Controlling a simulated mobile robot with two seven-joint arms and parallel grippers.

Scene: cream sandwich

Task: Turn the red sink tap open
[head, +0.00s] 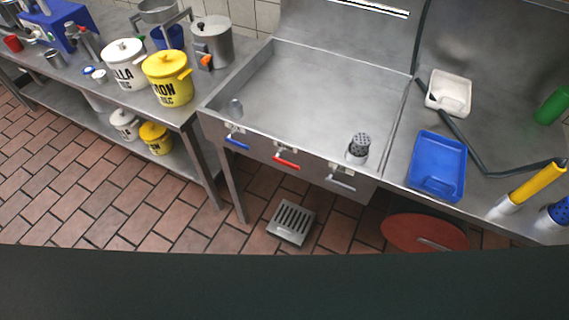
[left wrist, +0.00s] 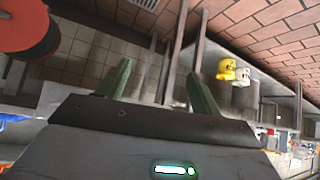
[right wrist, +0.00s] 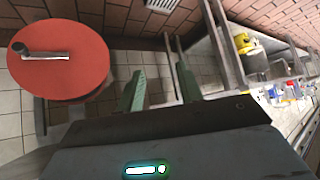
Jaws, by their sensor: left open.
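The red sink tap (head: 286,161) is a short red lever handle on the front panel of the steel sink (head: 310,95) in the head view. It sits between a blue lever (head: 237,143) on its left and a grey lever (head: 341,182) on its right. Neither gripper shows in the head view. In the left wrist view my left gripper (left wrist: 158,70) is open, with its green fingers apart and nothing between them. In the right wrist view my right gripper (right wrist: 160,68) is also open and empty. I cannot make out the red tap in either wrist view.
A red round lid (head: 424,232) is below the counter, right of the sink. A blue tray (head: 437,166) and white tray (head: 449,92) lie on the right counter. Yellow pot (head: 168,78) and white pot (head: 125,64) stand at left. Floor before the sink holds a drain grate (head: 291,222).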

